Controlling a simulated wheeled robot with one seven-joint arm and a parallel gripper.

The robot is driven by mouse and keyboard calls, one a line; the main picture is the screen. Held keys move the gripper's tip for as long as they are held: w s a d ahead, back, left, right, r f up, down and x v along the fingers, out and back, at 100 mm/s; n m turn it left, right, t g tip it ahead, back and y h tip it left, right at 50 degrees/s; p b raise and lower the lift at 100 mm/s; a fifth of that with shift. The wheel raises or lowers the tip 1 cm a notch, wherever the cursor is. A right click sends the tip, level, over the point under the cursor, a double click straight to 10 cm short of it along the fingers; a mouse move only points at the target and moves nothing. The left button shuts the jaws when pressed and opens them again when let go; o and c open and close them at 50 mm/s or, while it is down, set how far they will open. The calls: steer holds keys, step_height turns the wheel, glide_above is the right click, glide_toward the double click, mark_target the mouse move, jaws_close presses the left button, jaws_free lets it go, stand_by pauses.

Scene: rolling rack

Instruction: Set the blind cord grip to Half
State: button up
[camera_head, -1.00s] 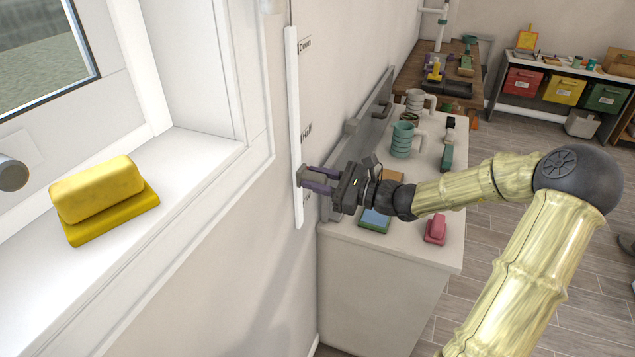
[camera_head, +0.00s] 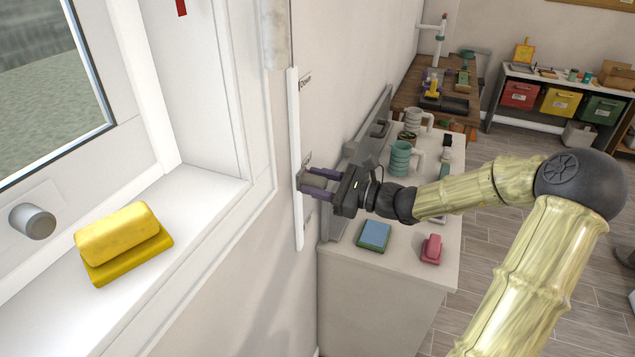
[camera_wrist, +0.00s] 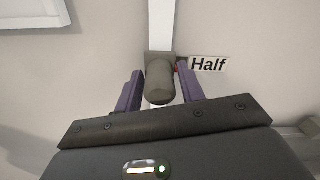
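The blind cord grip (camera_wrist: 160,82) is a grey rounded knob on a white vertical rail (camera_head: 296,120). In the wrist view it is level with, or just below, the "Half" label (camera_wrist: 208,65). My gripper (camera_head: 307,181) reaches it from the right in the head view. Its purple fingers flank the grip on both sides and appear closed on its base, with a small gap beside the knob's near end. In the head view the grip is mostly hidden by the fingers. The "Down" label (camera_head: 305,83) is near the rail's top.
A window sill (camera_head: 205,190) with a yellow sponge-like block (camera_head: 120,240) lies left of the rail. A white counter (camera_head: 400,270) with mugs, a blue-green sponge (camera_head: 374,235) and a pink item (camera_head: 431,249) stands below my arm.

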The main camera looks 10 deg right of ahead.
steer(key=shift+o, duration=0.8)
steer(key=shift+s+d, duration=0.1)
steer(key=shift+d, duration=0.05)
steer(key=b+v, duration=0.2)
steer(key=v, duration=1.5)
